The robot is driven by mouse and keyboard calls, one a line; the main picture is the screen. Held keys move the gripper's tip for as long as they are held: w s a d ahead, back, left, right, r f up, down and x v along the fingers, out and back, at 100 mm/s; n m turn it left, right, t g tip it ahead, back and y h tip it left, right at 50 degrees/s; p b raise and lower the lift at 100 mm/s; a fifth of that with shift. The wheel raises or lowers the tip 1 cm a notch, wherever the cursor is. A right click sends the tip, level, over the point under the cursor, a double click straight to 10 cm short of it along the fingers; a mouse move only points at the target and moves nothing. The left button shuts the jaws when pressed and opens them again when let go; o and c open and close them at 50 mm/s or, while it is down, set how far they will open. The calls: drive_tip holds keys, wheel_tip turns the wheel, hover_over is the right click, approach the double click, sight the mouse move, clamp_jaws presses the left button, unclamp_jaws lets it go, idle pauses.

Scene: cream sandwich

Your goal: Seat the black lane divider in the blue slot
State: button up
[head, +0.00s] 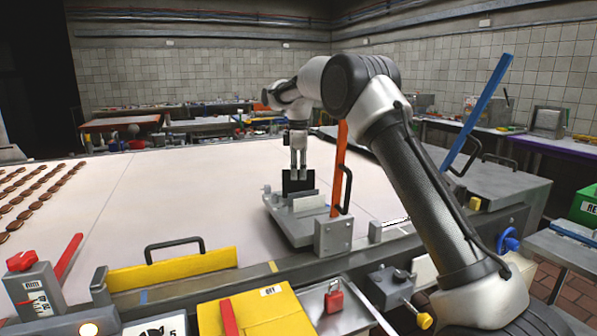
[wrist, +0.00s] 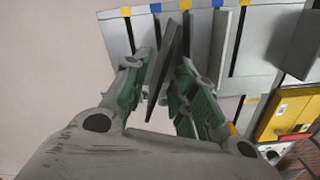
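The black lane divider (head: 298,183) is a thin dark plate below my gripper (head: 298,166) in the head view. In the wrist view, the divider (wrist: 168,62) stands between the fingers of my gripper (wrist: 168,78), which appear closed on it. It looks slanted against the slot lines there. Beyond it is a grey slotted fixture (wrist: 115,36) with dark slots and coloured marks along its far edge. One blue mark (wrist: 155,8) lies just left of the divider's far end, and another blue mark (wrist: 217,3) is farther right. The divider's lower edge and any contact with a slot cannot be made out.
A light grey upright plate (wrist: 223,42) stands right of the divider. An orange post (head: 339,165) and black handle (head: 347,190) rise close to the fixture in the head view. A yellow box (head: 255,313) is nearer.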

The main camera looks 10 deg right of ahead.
wheel_tip(320, 180, up, 13)
idle(0.5)
drive_tip(key=s+d+r+m+t, duration=0.1)
drive_tip(key=s+d+r+m, duration=0.25)
drive_tip(key=s, duration=0.45)
drive_tip(key=s+d+r+m+t, duration=0.1)
drive_tip(key=s+d+r+m, duration=0.1)
drive_tip(key=s+d, duration=0.4)
drive_tip(key=s+d+r+m, duration=0.2)
drive_tip(key=s+d+m, duration=0.1)
drive_tip(key=s, duration=0.6)
drive_tip(key=s+d+f+m, duration=0.1)
drive_tip(key=s+f+m, duration=0.1)
drive_tip(key=s+f, duration=0.3)
drive_tip(key=s+d+f+m+t, duration=0.1)
drive_tip(key=s+f, duration=0.4)
drive_tip(key=s, duration=0.7)
drive_tip(key=s+d+f+m+t, duration=0.1)
drive_tip(key=s+d+f+m, duration=0.2)
drive_tip(key=s, duration=0.5)
drive_tip(key=shift+s+f+m, duration=0.2)
drive_tip(key=shift+f+m, duration=0.45)
drive_tip(key=shift+f, duration=0.3)
